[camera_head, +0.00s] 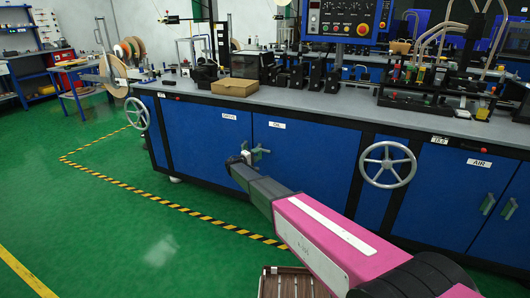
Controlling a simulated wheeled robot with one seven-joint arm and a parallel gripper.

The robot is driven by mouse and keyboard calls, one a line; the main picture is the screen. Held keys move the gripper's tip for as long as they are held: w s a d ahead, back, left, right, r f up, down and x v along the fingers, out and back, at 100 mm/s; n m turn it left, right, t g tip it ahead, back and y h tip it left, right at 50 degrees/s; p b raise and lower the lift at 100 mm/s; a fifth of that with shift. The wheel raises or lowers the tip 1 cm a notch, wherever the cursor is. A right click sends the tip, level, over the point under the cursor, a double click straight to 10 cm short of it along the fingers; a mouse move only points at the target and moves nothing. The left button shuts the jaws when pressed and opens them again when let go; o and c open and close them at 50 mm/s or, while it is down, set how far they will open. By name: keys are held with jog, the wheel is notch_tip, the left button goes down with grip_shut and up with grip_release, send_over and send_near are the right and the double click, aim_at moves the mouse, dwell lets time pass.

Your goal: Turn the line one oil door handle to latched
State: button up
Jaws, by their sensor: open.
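The blue oil door (300,160) is on the front of the long machine cabinet, with a white OIL label (277,125) near its top. Its pale handle (261,151) shows at the door's left edge, just right of my gripper's end. The handle is small here and I cannot tell its exact angle. My gripper (243,157) is open, in front of the seam between the drive and oil doors, at about handle height. I cannot tell whether it touches the handle. My dark wrist and pink arm come in from the lower right and cover the cabinet below.
The drive door (205,145) is left of the oil door. A large grey handwheel (387,164) juts out on the right, near my arm; another handwheel (137,114) is at the left corner. A cardboard box (234,87) sits on the worktop. Green floor is clear at left.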

aim_at(265, 151)
jog(key=x, duration=0.7)
jog(key=shift+w+d, duration=0.1)
jog(key=shift+c, duration=0.3)
grip_shut()
